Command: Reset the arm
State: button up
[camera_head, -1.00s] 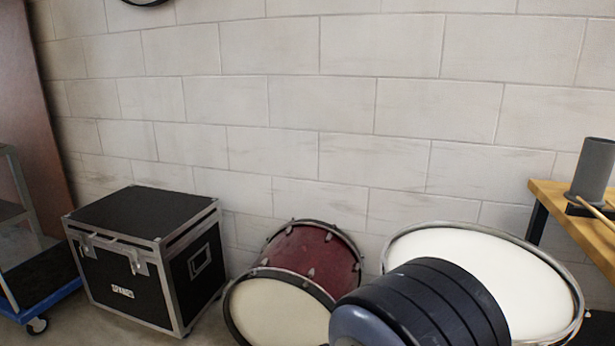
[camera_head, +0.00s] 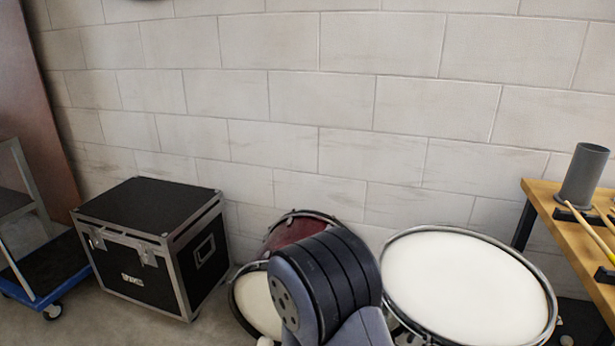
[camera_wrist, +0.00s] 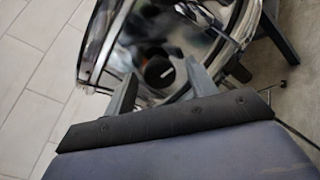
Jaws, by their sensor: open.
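My gripper (camera_wrist: 163,88) shows in the wrist view with its two fingers spread apart and nothing visible between them. Behind the fingers is a shiny chrome drum shell (camera_wrist: 150,35); I cannot tell whether a finger touches it. In the head view the rounded dark joint of my arm (camera_head: 330,275) stands in front of the drums. The gripper itself does not show there.
A red drum (camera_head: 290,232), partly hidden by my arm, and a large white-headed drum (camera_head: 465,285) stand by the block wall. A black case (camera_head: 150,245) and a blue-based cart (camera_head: 50,275) are left. A wooden bench (camera_head: 547,203) with a grey cylinder (camera_head: 583,175) and sticks is right.

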jog(key=shift+n+p, duration=1.6)
jog(key=shift+n, duration=0.5)
